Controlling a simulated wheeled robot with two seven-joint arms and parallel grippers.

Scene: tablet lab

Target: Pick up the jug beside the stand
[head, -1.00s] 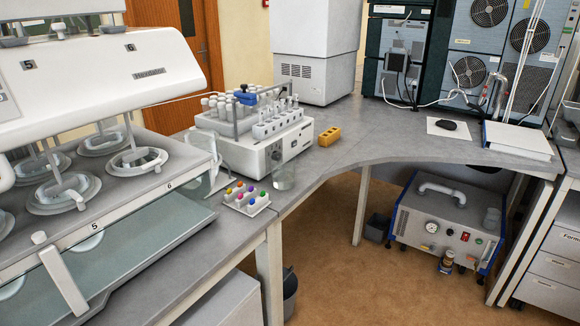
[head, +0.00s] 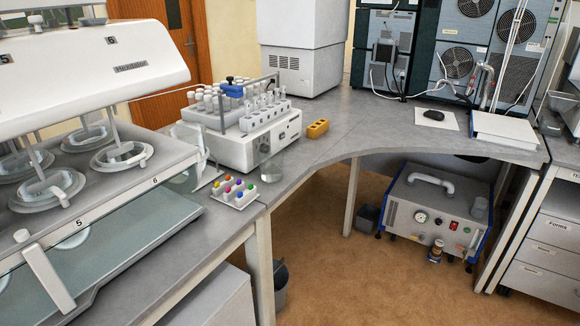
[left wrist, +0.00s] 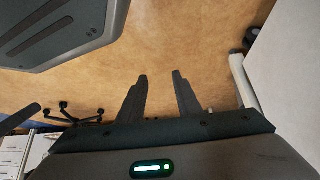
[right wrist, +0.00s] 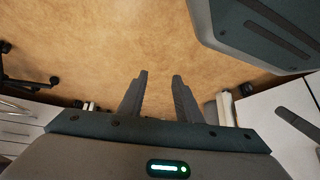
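A clear glass jug (head: 272,173) stands on the grey bench near its front edge in the head view. It is see-through, and its outline is faint. A small white stand (head: 237,194) with several coloured caps is just left of it and nearer to me. Neither gripper shows in the head view. My left gripper (left wrist: 160,76) is open and empty in the left wrist view, with bare floor beyond its fingers. My right gripper (right wrist: 160,75) is open and empty in the right wrist view, also over the floor.
A white instrument (head: 236,150) with racked tubes stands behind the jug, and a yellow-orange block (head: 317,128) lies to the right. A large white apparatus (head: 90,60) with glass vessels fills the left. A pump unit (head: 433,210) sits on the floor under the bench.

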